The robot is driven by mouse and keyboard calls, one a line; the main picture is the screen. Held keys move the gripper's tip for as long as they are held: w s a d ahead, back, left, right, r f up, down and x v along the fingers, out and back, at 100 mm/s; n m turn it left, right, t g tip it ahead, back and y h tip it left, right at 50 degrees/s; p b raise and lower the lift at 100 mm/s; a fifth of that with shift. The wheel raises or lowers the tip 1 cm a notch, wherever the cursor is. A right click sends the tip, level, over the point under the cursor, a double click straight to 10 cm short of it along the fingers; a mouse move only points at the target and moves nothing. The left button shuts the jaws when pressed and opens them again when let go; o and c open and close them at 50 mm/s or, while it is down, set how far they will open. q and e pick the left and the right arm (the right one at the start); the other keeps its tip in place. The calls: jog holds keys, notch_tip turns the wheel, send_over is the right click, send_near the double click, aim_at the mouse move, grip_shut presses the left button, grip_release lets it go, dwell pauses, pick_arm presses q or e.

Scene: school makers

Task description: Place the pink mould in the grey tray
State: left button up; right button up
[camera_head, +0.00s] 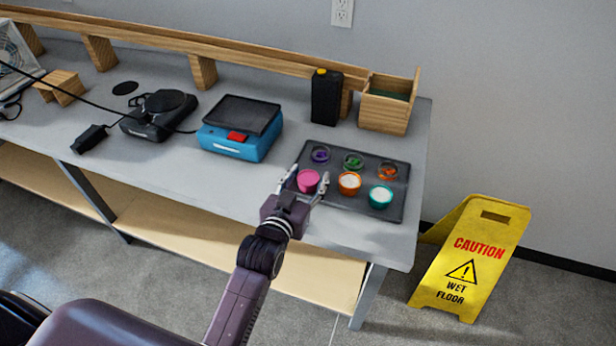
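The pink mould (307,181) is a small round cup at the front left corner of the dark grey tray (348,206). It appears to stand in the tray, though its base is hidden. My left gripper (310,178) reaches in from the front of the bench. Its two fingers are spread on either side of the pink mould, and a small gap seems to show at the right finger. Its palm hides part of the tray's front edge. My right gripper does not show.
Several other coloured moulds, including an orange one (349,183) and a teal one (380,196), share the tray. A blue scale (240,127) stands to the left. A black bottle (326,97) and wooden box (388,102) stand behind. A yellow caution sign (472,258) is right of the bench.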

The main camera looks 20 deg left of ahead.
pick_arm(q)
jog(key=shift+o, duration=0.2)
jog(key=shift+r, duration=0.15)
jog(key=shift+s+r, duration=0.1)
jog(key=shift+s, duration=0.1)
jog(key=s+p, duration=0.2)
jog(key=s, duration=0.1)
jog(key=s+r+p, duration=0.1)
jog(key=s+p, duration=0.1)
jog(key=s, duration=0.1)
jog(key=s+r+p, duration=0.1)
jog(key=s+p, duration=0.1)
jog(key=s, duration=0.1)
jog(key=shift+s+a, duration=0.2)
jog(key=shift+s, duration=0.2)
jog(key=shift+s+r, duration=0.1)
jog(key=shift+s, duration=0.7)
